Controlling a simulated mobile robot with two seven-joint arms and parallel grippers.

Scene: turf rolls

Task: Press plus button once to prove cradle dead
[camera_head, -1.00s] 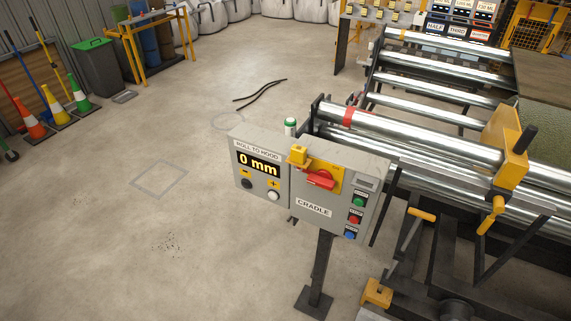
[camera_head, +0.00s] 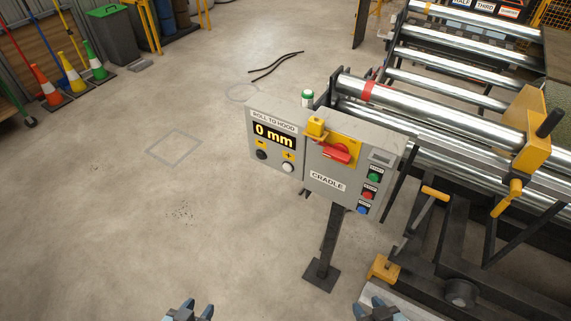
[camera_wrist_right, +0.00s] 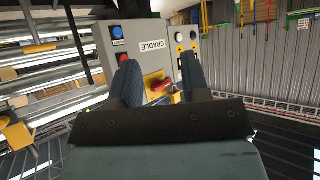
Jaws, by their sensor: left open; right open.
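The grey control box (camera_head: 335,165) stands on a dark post, with a display reading 0 mm (camera_head: 274,135) under the label ROLL TO HOOD. Below the display are a black button (camera_head: 262,155) on the left and a white button (camera_head: 288,167) on the right, each under a small yellow mark; the white one seems to be plus. The CRADLE half carries a red rotary switch (camera_head: 336,153) on a yellow plate. My left gripper (camera_head: 196,310) and right gripper (camera_head: 378,309) are open at the bottom edge, apart from the box. The right wrist view shows my right fingers (camera_wrist_right: 160,82) spread before the box.
Green (camera_head: 374,177), red (camera_head: 368,195) and blue (camera_head: 362,210) buttons line the box's right side. Metal rollers (camera_head: 440,110) and a frame with yellow handles fill the right. Cones (camera_head: 47,85) and a bin stand far left. The floor left of the box is clear.

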